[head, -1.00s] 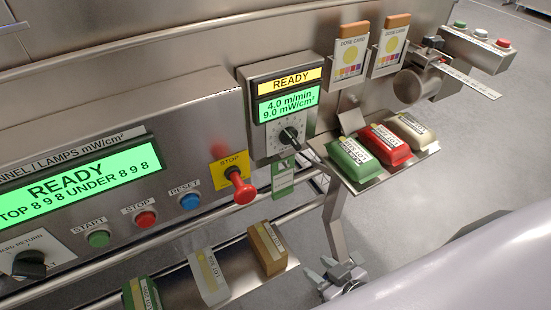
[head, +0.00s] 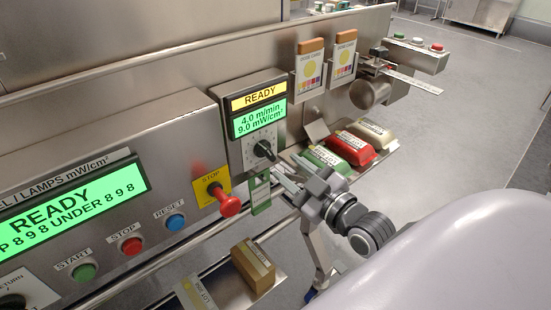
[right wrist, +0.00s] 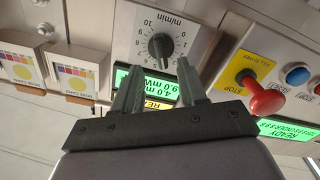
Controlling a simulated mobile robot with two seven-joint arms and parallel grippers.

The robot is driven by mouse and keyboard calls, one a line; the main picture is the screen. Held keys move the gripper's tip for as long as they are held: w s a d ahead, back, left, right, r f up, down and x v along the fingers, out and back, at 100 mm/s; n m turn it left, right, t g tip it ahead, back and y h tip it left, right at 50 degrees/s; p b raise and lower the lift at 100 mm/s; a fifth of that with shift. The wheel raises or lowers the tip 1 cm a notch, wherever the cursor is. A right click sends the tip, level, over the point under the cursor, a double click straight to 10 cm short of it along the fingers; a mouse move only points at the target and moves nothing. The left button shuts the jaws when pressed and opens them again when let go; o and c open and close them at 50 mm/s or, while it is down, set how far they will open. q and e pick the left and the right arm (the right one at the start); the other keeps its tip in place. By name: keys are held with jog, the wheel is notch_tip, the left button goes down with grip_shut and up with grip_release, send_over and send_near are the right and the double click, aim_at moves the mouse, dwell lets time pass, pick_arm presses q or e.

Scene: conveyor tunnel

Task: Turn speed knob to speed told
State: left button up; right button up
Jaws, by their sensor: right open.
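The speed knob (head: 264,150) is a black round knob with a white pointer mark, below a green display (head: 259,118) reading 4.0 m/min and 9.0 mW/cm². A yellow READY strip sits above the display. My right gripper (head: 277,173) is just below and right of the knob, apart from it in the head view. In the right wrist view the knob (right wrist: 160,46) shows upside down with its number scale, beyond the two parted fingers of the open, empty gripper (right wrist: 158,66). My left gripper is not in view.
A red STOP button (head: 229,205) on a yellow plate sticks out left of the knob panel. A green tag (head: 261,193) hangs below the panel. Green, red and cream packs (head: 352,148) lie on a tray to the right. Dose cards (head: 309,70) stand above.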

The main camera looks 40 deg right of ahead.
aim_at(272, 157)
jog(key=shift+w+a, duration=0.15)
jog(key=shift+w, duration=1.15)
jog(key=shift+w+a, duration=0.1)
jog(key=shift+w, duration=1.15)
jog(key=shift+p, duration=0.3)
grip_shut()
